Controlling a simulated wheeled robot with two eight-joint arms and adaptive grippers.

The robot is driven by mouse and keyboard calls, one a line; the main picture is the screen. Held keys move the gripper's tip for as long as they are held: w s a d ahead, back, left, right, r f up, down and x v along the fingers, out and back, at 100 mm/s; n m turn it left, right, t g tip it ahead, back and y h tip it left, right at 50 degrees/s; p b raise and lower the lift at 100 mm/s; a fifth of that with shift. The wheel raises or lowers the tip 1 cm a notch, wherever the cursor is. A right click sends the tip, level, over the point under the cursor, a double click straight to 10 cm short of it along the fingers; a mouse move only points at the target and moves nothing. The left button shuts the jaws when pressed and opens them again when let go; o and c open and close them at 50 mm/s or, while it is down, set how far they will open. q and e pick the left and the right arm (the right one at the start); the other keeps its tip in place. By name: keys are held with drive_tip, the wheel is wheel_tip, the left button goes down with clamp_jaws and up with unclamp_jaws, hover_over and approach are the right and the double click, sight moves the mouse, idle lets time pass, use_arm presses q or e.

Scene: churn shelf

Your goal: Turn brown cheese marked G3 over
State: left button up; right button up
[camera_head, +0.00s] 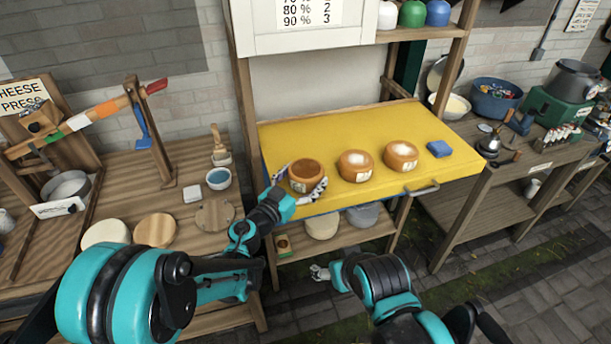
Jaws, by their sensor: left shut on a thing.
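Three round brown cheeses sit in a row on a yellow board. The left cheese (306,171) has a plain brown top and a small pale label on its front side, too small to read. The middle cheese (355,163) and the right cheese (401,154) have whitish patches on top. My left gripper (304,184) is shut on the left cheese, with its fingers on either side. I cannot tell whether that cheese touches the board. My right gripper (318,272) is away from the cheeses, below the board's front edge; its fingers are too small to judge.
The yellow board (330,130) has a metal handle (421,189) at its front right. A blue block (439,149) lies right of the cheeses. A wooden post (245,110) stands at the left. The left table (190,255) holds a cheese press.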

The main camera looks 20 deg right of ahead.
use_arm(q)
drive_tip(key=shift+f, duration=0.1)
drive_tip(key=o, duration=1.1)
